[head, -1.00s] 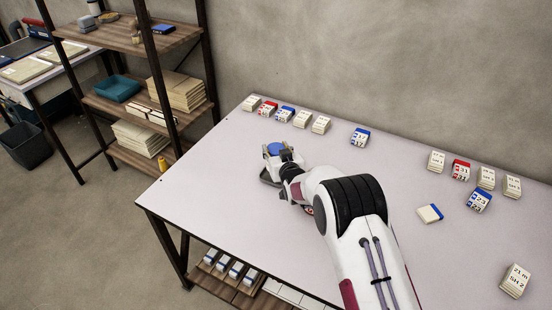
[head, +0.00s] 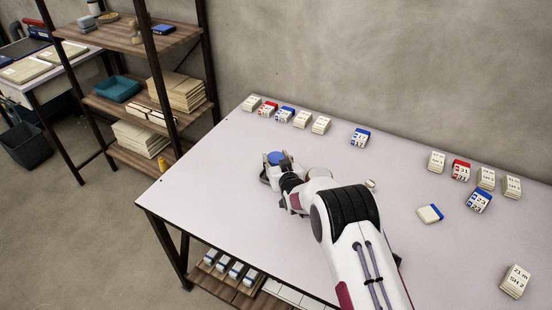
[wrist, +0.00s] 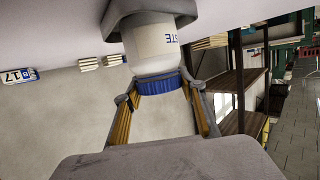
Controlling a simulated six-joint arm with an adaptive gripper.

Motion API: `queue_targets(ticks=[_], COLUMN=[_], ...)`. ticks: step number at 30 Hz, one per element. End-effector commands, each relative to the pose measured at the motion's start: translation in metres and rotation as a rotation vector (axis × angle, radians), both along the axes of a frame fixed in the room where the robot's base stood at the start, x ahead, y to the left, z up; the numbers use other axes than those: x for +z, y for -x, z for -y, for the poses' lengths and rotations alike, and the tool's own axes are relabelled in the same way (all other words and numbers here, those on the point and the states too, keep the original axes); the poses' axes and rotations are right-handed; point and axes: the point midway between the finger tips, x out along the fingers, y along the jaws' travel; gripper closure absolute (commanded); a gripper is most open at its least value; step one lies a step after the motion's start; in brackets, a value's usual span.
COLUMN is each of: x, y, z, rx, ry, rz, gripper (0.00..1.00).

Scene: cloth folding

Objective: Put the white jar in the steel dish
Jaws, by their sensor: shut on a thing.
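The white jar (wrist: 155,50) with a blue band at its lid and dark lettering is held between the fingers of my gripper (wrist: 163,92) in the wrist view. In the head view its blue lid (head: 275,158) shows at my gripper (head: 277,170), over the left part of the table. In the wrist view, a grey flared shape (wrist: 125,28) covers the jar's far end; it may be the steel dish, but I cannot tell whether the jar rests in it.
Small calendar-like blocks (head: 285,113) line the table's back edge, with more (head: 479,201) at the right. A white block with a blue edge (head: 430,213) lies flat right of my arm. A wooden shelf rack (head: 130,40) stands left. The table's left part (head: 200,180) is clear.

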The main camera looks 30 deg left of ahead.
Motion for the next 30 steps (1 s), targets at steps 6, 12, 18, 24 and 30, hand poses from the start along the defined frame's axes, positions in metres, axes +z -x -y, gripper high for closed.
queue_targets(ticks=[6,12,18,24,30], x=[0.0019,-0.0033,-0.0029,-0.0026,0.0002], y=[-0.0006,0.0001,0.0001,0.0001,0.0008], z=[-0.0004,0.0001,0.0001,0.0001,0.0007], rx=[0.000,0.000,0.000,0.000,0.000], ry=[-0.003,0.001,0.001,0.001,0.001], rz=[0.003,-0.001,-0.001,-0.001,-0.001], gripper=[1.00,0.57,0.43,0.43,0.43])
